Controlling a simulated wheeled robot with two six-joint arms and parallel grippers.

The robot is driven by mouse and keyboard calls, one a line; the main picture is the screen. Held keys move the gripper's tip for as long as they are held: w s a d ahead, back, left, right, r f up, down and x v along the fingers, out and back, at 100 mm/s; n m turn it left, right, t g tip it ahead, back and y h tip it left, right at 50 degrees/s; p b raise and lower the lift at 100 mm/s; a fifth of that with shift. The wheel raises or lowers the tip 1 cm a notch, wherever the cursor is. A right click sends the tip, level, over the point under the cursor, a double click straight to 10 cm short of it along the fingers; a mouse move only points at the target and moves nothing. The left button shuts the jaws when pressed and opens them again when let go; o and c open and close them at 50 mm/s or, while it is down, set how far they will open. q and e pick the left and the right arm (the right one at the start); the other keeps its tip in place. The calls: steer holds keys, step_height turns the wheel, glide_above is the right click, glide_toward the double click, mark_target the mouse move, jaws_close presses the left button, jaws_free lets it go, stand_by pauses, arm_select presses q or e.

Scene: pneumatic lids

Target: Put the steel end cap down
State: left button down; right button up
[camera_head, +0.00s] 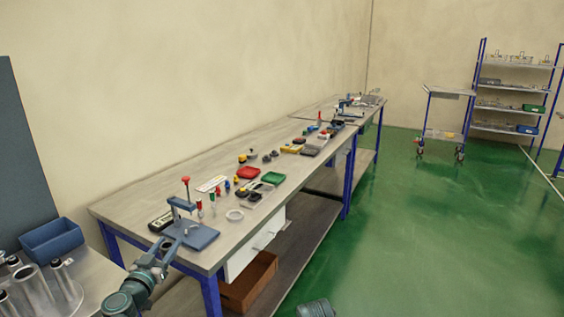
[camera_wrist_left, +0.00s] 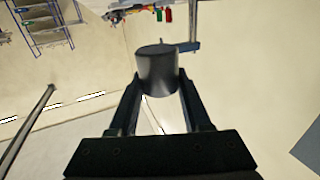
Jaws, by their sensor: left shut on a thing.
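The steel end cap (camera_wrist_left: 157,72) is a dark grey cylinder in the left wrist view. It sits between the two fingertips of my left gripper (camera_wrist_left: 160,88), which is shut on it. In the head view my left arm comes up from the bottom left, and the left gripper (camera_head: 168,245) is by the near end of the long workbench (camera_head: 130,207), in front of the blue press plate. The end cap is too small to make out clearly there. My right gripper is not in view.
A press with a red knob (camera_head: 186,181) and blue plate (camera_head: 200,237) stands at the bench's near end. A blue bin (camera_head: 52,240) and metal cylinders are at left. Green floor is open at right.

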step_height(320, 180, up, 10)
steer(key=p, duration=0.8)
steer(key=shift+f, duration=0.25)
